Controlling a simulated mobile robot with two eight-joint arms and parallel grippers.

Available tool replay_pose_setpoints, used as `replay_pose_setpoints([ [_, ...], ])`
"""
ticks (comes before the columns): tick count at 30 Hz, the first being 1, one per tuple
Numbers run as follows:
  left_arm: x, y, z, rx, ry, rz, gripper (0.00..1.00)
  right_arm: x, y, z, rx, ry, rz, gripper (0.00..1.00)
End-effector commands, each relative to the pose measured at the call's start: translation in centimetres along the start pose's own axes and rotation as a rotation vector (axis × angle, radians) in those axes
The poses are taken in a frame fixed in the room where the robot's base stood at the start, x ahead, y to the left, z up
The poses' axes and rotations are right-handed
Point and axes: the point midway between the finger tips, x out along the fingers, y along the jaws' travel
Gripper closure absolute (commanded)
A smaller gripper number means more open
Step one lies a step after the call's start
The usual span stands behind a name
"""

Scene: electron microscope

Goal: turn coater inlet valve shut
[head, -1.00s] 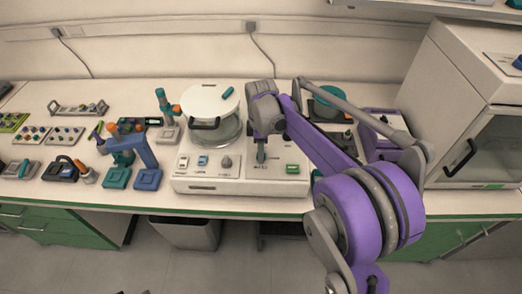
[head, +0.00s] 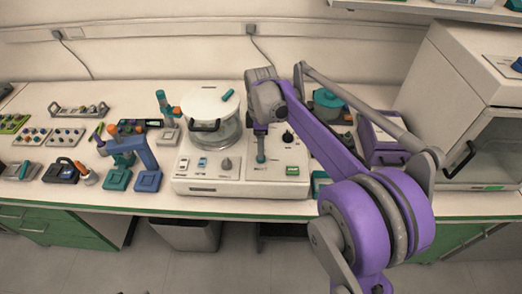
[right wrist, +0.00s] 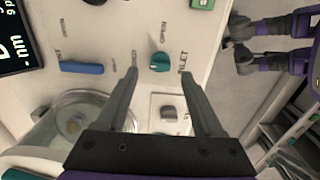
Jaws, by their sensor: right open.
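The coater (head: 205,187) is a white bench unit with a glass chamber at its left. Its inlet valve is a small teal knob (right wrist: 160,62) on the panel, with "INLET" and "OPEN" printed near it. In the head view the teal knob (head: 261,157) shows just below my right gripper (head: 260,146). In the right wrist view my right gripper (right wrist: 160,75) is open and empty. Its two fingers lie on either side of the knob in the picture, with visible gaps; I cannot tell their height over the panel.
A blue bar handle (right wrist: 82,68), a grey knob (right wrist: 168,113) and the glass chamber (right wrist: 85,118) lie around the valve. A green button (head: 292,170) sits at the panel's right front. Tools crowd the bench to the left; a white cabinet (head: 455,85) stands at the right.

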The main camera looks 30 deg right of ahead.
Motion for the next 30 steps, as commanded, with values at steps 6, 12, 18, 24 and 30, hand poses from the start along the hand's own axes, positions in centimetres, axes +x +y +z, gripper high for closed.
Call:
replay_pose_setpoints([
  [6,-0.4,0.0,-0.3,0.0,0.002,0.0,0.5,-4.4,0.0,0.0,0.0,0.0,0.0,0.31],
  [12,-0.5,0.0,-0.4,0.0,0.003,0.0,0.5,-6.4,0.0,0.0,0.0,0.0,0.0,0.31],
  [18,-0.5,0.0,-0.4,0.0,0.002,0.0,0.5,-6.7,0.0,0.0,0.0,0.0,0.0,0.31],
  [24,-0.5,0.0,-0.4,0.0,0.002,0.0,0.5,-6.7,0.0,0.0,0.0,0.0,0.0,0.31],
  [30,-0.5,0.0,-0.4,0.0,0.003,0.0,0.5,-6.7,-0.2,0.0,0.006,0.001,0.003,0.31],
])
